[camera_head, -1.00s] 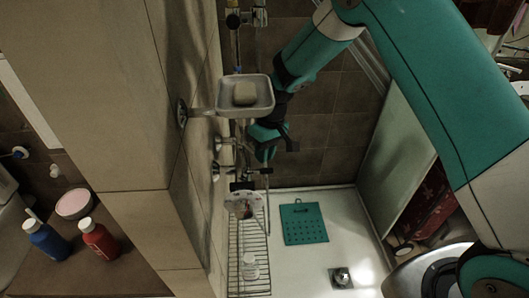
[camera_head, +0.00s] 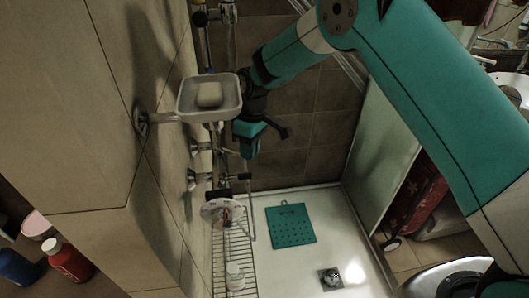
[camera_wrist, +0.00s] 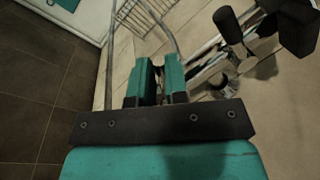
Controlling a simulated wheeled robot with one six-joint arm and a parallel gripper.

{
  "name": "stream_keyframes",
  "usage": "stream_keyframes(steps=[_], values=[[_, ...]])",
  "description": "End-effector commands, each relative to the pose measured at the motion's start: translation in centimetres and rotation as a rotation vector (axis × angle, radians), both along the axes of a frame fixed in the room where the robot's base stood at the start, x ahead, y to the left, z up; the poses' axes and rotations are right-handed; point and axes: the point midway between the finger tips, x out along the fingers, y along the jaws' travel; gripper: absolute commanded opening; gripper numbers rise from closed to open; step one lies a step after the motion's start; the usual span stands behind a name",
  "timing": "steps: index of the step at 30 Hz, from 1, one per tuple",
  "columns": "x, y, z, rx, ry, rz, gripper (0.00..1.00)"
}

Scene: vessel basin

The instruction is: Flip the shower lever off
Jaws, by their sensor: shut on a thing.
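The shower fixture (camera_head: 226,180) is a chrome mixer with dark ends on the tiled wall, below the soap dish. In the wrist view its chrome body and black knobs (camera_wrist: 230,25) are at the upper right. My gripper (camera_head: 250,148) is beside the fixture, in front of the brown tiles. In the wrist view my gripper's teal fingers (camera_wrist: 160,78) are close together on a narrow dark part, which appears to be the shower lever. The fingers hide most of it, and its exact position cannot be told.
A wire rack (camera_head: 221,262) with a bottle is below. A teal mat (camera_head: 290,225) lies on the white shower floor. A glass panel (camera_head: 385,150) stands at the right.

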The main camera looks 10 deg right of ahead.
Motion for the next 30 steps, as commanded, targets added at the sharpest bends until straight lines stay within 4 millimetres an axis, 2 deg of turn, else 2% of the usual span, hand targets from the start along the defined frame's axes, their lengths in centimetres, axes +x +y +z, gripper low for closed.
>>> stream_keyframes(steps=[6,15,21,30], values=[[1.6,0.2,-0.3,-0.002,0.001,0.217,0.00],[3.6,-0.2,-0.3,-0.003,0.003,0.446,0.00],[4.4,-0.3,-0.2,-0.002,0.004,0.545,0.00],[4.9,-0.5,-0.1,-0.002,0.006,0.604,0.00]])
